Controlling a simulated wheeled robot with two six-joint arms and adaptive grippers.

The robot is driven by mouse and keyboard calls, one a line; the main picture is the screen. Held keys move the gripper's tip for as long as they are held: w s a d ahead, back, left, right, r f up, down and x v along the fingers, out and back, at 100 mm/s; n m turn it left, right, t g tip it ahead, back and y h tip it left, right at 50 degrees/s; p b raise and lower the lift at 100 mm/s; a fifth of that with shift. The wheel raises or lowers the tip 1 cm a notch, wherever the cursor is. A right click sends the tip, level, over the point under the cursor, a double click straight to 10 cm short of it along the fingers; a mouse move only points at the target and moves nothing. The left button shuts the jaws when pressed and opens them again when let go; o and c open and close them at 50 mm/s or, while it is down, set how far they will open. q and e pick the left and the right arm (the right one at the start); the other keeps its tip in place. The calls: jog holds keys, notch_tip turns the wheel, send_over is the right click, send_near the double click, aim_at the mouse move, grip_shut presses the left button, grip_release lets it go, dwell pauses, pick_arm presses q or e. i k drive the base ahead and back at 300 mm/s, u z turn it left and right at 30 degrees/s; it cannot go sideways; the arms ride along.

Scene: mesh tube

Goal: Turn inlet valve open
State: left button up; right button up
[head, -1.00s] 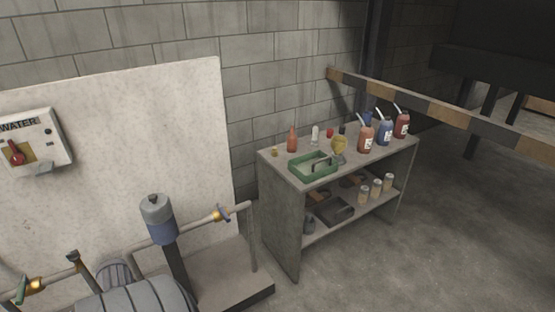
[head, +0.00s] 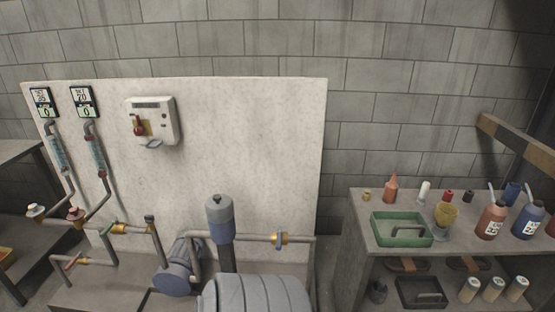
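The inlet valve is not labelled in what I see, so I cannot tell which valve it is. A third brass valve (head: 71,262) with a dark reddish handle is on a lower pipe at the left. The handles are small, and their exact settings are hard to tell. Neither of my grippers is in view.
A white control box with a red switch (head: 153,120) and two gauges, left (head: 43,102) and right (head: 84,102), are on the pale panel (head: 250,150). A ribbed grey tank (head: 256,294) is at the bottom centre. A shelf unit (head: 356,232) with bottles and a green tray (head: 401,229) stands right.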

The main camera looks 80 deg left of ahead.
aim_at(279, 234)
jog(key=u, duration=0.9)
jog(key=i, duration=0.85)
jog(key=u, duration=1)
